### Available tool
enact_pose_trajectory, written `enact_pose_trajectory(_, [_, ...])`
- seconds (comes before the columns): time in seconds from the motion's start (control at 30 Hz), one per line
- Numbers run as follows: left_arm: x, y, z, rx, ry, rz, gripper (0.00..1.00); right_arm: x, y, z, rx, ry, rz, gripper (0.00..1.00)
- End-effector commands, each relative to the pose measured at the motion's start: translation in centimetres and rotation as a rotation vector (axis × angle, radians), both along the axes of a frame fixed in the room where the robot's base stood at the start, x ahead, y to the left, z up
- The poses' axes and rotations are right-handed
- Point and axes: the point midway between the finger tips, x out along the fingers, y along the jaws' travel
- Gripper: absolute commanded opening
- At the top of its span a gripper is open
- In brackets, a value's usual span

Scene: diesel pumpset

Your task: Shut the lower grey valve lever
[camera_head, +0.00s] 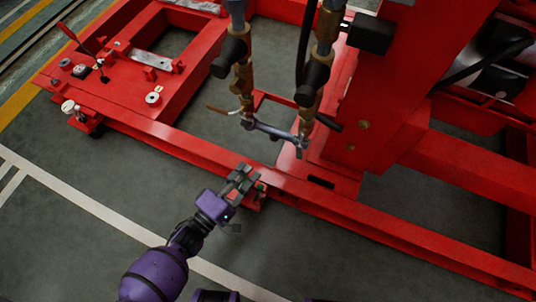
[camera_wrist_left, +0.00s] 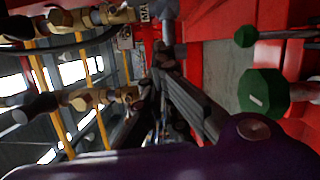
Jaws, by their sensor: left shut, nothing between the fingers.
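Two brass pipe assemblies with valves hang beside the red post, the left one (camera_head: 243,78) and the right one (camera_head: 308,100), joined at the bottom by a grey cross pipe (camera_head: 272,130). A small grey lever-like piece (camera_head: 299,148) shows at the lower right end; I cannot tell for certain whether it is the lower lever. A thin tan lever (camera_head: 224,111) sticks out left. My left gripper (camera_head: 245,172) is shut and empty, in front of and below the valves, apart from them in the picture. In the left wrist view, its grey fingers (camera_wrist_left: 188,98) point toward the fittings. My right gripper is not in view.
A long red frame beam (camera_head: 370,222) runs under the valves, close to my left gripper. The red post (camera_head: 390,90) stands at right. Green caps (camera_wrist_left: 264,91) show in the left wrist view. Grey floor (camera_head: 90,235) in front is clear.

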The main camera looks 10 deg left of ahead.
Motion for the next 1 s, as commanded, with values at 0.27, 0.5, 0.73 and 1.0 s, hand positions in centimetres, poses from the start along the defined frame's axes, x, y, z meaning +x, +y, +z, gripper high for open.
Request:
enact_pose_trajectory(0.27, [3.9, -2.4, 0.0, -0.003, -0.003, 0.000, 0.00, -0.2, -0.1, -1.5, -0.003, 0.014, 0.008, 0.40])
enact_pose_trajectory(0.5, [8.2, -5.1, 0.1, 0.000, -0.002, 0.000, 0.00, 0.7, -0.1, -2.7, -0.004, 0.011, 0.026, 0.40])
enact_pose_trajectory(0.73, [7.4, -8.0, 0.5, 0.000, 0.000, 0.001, 0.00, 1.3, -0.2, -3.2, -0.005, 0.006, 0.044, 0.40])
enact_pose_trajectory(1.0, [7.1, -8.9, 0.7, 0.002, 0.000, 0.001, 0.00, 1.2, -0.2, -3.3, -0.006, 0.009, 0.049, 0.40])
